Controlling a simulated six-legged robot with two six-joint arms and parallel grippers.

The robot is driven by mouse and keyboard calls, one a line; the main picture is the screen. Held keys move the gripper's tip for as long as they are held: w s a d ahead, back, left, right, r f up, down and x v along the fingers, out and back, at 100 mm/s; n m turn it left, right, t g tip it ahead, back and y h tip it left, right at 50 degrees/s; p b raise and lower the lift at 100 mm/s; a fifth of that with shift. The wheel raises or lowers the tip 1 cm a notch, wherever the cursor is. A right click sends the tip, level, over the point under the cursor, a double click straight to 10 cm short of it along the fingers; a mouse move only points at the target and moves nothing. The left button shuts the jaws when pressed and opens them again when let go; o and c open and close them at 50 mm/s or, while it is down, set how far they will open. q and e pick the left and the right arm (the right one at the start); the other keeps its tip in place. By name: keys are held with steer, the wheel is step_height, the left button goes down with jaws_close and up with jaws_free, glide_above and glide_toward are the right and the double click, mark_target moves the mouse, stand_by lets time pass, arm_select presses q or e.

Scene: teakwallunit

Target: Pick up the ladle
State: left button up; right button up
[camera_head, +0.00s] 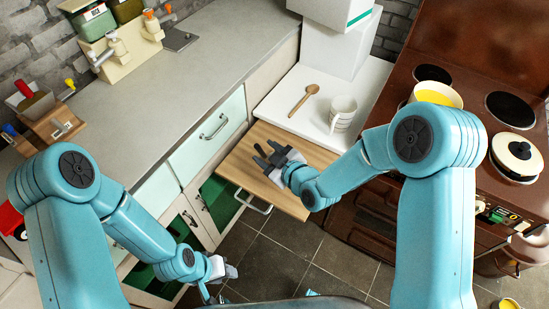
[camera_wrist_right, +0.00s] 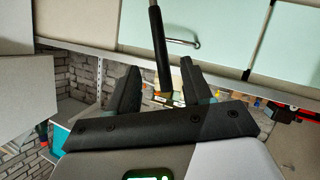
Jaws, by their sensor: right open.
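My right gripper (camera_head: 266,156) is above a pulled-out wooden board. Its dark fingers are apart. In the right wrist view, a thin dark rod (camera_wrist_right: 156,45) runs between the two open fingers (camera_wrist_right: 160,88). It looks like a utensil handle, possibly the ladle's; I cannot tell whether it touches them, and its far end is out of view. A wooden spoon-shaped utensil (camera_head: 304,99) lies on the white counter, beyond the right gripper and apart from it. My left gripper (camera_head: 224,269) is low at the lower left, beside the cabinets, its jaws unclear.
The wooden board (camera_head: 238,164) sticks out from the cabinets. A white mug (camera_head: 342,112) stands on the white counter (camera_head: 283,88). The brown stove (camera_head: 465,70) at right bears a yellow-filled pot (camera_head: 437,93) and a lidded pan (camera_head: 516,154). Tiled floor (camera_head: 285,257) is open below.

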mark_target(262, 152)
steer(key=p+x, duration=0.2)
steer(key=x, duration=0.2)
steer(key=shift+w+a+f, duration=0.1)
steer(key=shift+w+a, duration=0.05)
steer(key=shift+a, duration=0.2)
steer(key=shift+w+a+f, duration=0.1)
steer(key=shift+w+a, duration=0.05)
steer(key=shift+w, duration=0.1)
steer(key=shift+w+f, duration=0.1)
steer(key=shift+f, duration=0.1)
steer(key=shift+r, duration=0.1)
jaws_close()
steer(key=shift+r, duration=0.1)
